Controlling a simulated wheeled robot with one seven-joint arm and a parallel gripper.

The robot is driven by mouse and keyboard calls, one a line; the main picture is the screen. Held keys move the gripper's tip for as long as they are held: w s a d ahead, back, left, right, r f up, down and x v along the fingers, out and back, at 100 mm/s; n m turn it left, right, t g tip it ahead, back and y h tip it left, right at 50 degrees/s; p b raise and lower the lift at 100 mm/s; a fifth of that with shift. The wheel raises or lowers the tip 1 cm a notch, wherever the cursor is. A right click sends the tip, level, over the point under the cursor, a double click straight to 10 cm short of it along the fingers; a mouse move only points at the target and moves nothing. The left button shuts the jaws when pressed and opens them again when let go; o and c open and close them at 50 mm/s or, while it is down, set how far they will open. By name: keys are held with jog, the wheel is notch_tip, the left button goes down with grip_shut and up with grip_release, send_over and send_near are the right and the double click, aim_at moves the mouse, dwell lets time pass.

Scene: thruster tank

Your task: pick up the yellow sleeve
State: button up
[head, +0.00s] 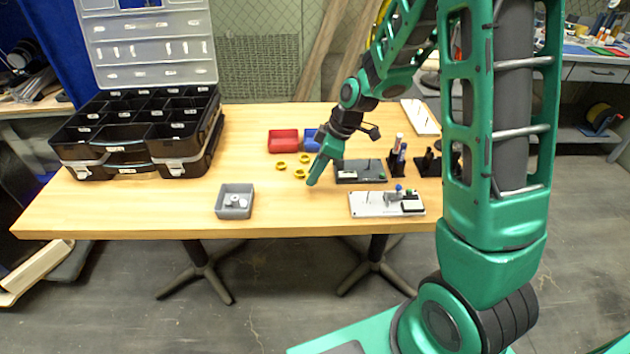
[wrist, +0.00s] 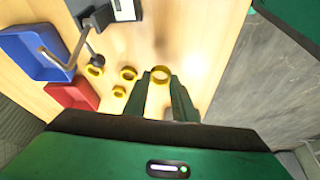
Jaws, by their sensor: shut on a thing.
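My gripper (head: 313,180) reaches down low over the front middle of the wooden table. In the wrist view its green fingers (wrist: 160,88) are shut on a yellow sleeve (wrist: 161,74), a ring whose open end shows between the fingertips. In the head view this sleeve is hidden by the gripper. I cannot tell whether it touches the table. Several other yellow rings lie loose just left of my gripper: a left one (head: 281,166), a front one (head: 299,174) and a back one (head: 304,158).
Behind the rings stand a red bin (head: 283,141) and a blue bin (head: 309,142). A grey tray (head: 234,202) with small parts is front left. A dark plate (head: 362,173) and a white plate (head: 373,207) with fittings lie right. A black organizer (head: 130,132) stands far left.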

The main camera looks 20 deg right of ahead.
jog(key=s+a+r, duration=0.5)
jog(key=a+r, duration=0.2)
jog(key=a, duration=0.3)
jog(key=shift+a, duration=0.2)
jog(key=shift+s, duration=0.1)
